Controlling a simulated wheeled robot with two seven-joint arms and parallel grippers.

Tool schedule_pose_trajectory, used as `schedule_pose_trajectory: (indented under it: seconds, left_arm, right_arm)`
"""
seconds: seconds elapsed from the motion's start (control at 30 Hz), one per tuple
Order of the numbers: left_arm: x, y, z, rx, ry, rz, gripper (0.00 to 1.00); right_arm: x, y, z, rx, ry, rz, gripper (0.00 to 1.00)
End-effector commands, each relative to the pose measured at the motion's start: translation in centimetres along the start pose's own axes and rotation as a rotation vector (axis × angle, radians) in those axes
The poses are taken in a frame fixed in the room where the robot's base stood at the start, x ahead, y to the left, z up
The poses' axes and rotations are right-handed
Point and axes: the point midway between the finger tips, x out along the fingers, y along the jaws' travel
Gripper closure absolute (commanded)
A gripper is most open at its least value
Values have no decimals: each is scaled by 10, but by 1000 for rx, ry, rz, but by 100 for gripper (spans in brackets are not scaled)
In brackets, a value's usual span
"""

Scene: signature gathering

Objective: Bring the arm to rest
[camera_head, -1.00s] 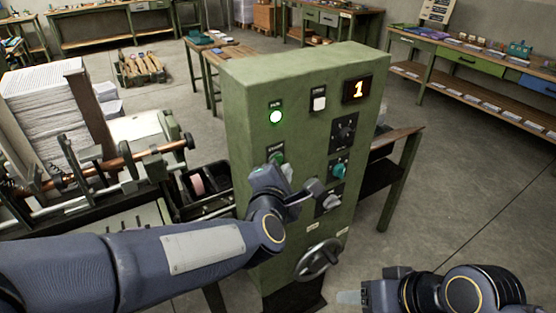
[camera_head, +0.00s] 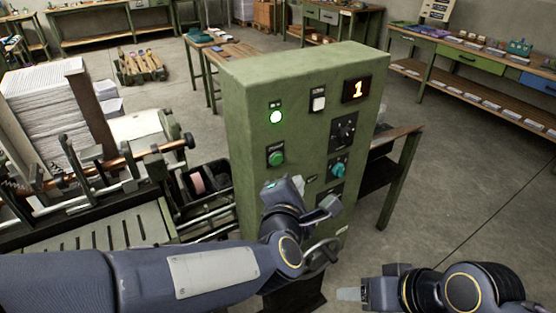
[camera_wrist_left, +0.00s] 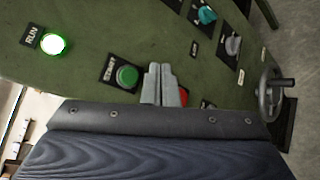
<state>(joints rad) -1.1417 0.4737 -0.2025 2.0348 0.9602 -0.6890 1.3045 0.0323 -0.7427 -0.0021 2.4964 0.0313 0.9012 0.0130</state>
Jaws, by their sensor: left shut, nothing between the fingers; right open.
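My left gripper (camera_head: 296,187) is shut and empty in front of the green control cabinet (camera_head: 250,90). It is below the round green button (camera_head: 277,158) and apart from it. In the left wrist view its two grey fingers (camera_wrist_left: 164,84) lie together beside the green button (camera_wrist_left: 127,77), with a red part (camera_wrist_left: 183,97) partly hidden behind them. My right gripper (camera_head: 350,295) is open at the lower right, away from the cabinet.
The cabinet shows a lit green lamp (camera_head: 275,117), a display reading 1 (camera_head: 357,89), a teal knob (camera_head: 338,170) and a handwheel (camera_wrist_left: 272,95), partly hidden by my arm in the head view. A machine with a paper stack (camera_head: 45,100) stands at left. Floor at right is clear.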

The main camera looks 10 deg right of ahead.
Motion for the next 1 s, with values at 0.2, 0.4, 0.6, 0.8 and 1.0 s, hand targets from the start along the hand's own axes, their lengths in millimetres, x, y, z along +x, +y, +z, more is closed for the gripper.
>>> schedule_pose_trajectory:
  seconds: [0.2, 0.4, 0.6, 0.8, 1.0]
  left_arm:
    - [0, 0, 0, 0, 0, 0, 100]
    - [-7, 24, -25, 78, -27, -57, 100]
    - [-61, 66, -102, 429, -138, -198, 100]
    - [-158, 55, -186, 916, -210, -370, 100]
    - [-247, 10, -248, 1282, -234, -623, 100]
  right_arm:
    - [0, 0, 0, 0, 0, 0, 44]
    - [0, 0, 0, 0, 0, 0, 44]
    - [0, 0, 0, 0, 0, 0, 44]
    - [0, 0, 0, 0, 0, 0, 44]
    - [0, 0, 0, 0, 0, 0, 44]
